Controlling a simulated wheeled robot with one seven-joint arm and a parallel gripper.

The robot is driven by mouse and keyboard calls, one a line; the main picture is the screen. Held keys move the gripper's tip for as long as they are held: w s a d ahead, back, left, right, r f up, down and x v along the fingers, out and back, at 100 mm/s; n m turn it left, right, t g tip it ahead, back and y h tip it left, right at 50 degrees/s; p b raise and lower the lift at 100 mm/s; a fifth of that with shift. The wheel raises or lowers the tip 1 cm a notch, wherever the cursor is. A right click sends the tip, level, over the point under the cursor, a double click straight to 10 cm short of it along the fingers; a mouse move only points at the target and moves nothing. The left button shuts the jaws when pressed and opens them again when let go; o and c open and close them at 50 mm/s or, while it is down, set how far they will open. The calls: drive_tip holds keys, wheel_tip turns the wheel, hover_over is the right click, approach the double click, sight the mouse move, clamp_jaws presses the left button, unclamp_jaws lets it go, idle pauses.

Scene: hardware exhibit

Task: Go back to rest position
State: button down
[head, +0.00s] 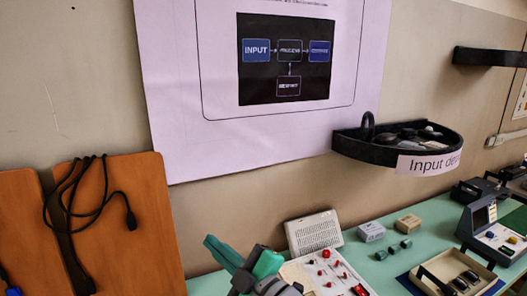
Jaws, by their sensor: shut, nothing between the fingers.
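My gripper (243,257), with teal fingers and a grey body, shows at the bottom centre of the head view. It is shut with nothing held. It appears in front of the green table (350,262), left of a white panel with red knobs (328,272). The lower part of my arm is cut off by the picture's bottom edge.
A black wall shelf labelled "Input de..." (372,152) holds small dark items. Small boxes (371,231), an open tray (425,282) and a blue-grey device (478,222) stand on the table's right. Orange boards (140,210) with black cables are at left.

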drive_tip(key=s+d+f+m+t+h, duration=0.2)
drive_tip(key=s+f+m+h, duration=0.25)
drive_tip(key=f+m, duration=0.25)
drive_tip(key=s+d+f+m+t+h, duration=0.25)
drive_tip(key=f+m+h, duration=0.25)
drive_tip(key=f+m, duration=0.3)
drive_tip(key=s+d+f+m+t+h, duration=0.1)
drive_tip(key=s+f+m+t+h, duration=0.1)
drive_tip(key=s+f+m+h, duration=0.35)
drive_tip(key=s+d+f+g, duration=0.1)
drive_tip(key=s+f, duration=0.3)
drive_tip(key=s, duration=0.4)
drive_tip(key=s+d+f+n+g+y, duration=0.1)
drive_tip(key=s+d+f, duration=0.1)
drive_tip(key=s+f, duration=0.3)
drive_tip(key=s+d+f+g, duration=0.1)
drive_tip(key=s+f, duration=0.3)
drive_tip(key=s, duration=0.7)
drive_tip(key=shift+d+f+n+g+y, duration=0.3)
drive_tip(key=shift+d+n+g+y, duration=0.05)
drive_tip(key=shift+d+g+y, duration=0.1)
